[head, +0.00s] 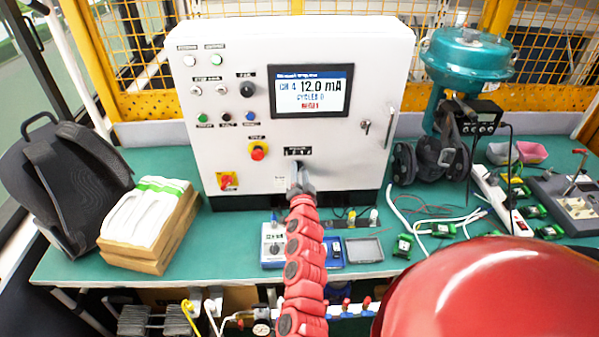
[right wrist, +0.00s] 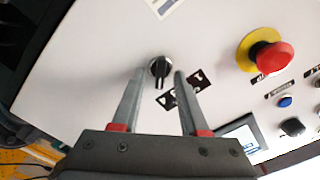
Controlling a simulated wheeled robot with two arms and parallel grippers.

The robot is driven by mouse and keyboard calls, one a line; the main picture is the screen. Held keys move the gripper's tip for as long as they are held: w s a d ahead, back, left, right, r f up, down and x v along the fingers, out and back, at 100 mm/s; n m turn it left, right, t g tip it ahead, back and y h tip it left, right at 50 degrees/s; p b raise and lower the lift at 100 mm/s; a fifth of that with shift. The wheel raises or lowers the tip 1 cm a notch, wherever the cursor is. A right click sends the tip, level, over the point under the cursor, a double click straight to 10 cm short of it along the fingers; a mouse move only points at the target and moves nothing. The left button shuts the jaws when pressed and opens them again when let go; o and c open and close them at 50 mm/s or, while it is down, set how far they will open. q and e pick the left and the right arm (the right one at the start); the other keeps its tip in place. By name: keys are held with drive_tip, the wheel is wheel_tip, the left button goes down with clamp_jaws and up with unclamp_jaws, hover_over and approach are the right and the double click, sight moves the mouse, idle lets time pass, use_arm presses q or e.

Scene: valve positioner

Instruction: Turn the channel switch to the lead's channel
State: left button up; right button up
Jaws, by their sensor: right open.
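The channel switch, a black rotary knob with a pale pointer line (right wrist: 160,68), sits on the white cabinet (head: 230,100). A black label plate (right wrist: 196,84) is beside it. My right gripper (right wrist: 160,76) is open, with one finger on either side of the knob; I cannot tell whether they touch it. In the head view my right gripper (head: 301,180) is at the cabinet front below the label and mostly hides the knob. The cabinet screen (head: 311,91) reads CH 4 and 12.0 mA. White leads (head: 440,222) lie on the bench; their channel cannot be read. My left gripper is out of view.
Small instruments (head: 275,245) stand on the green bench below. A teal valve actuator (head: 467,55) stands at the right.

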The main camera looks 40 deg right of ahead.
clamp_jaws()
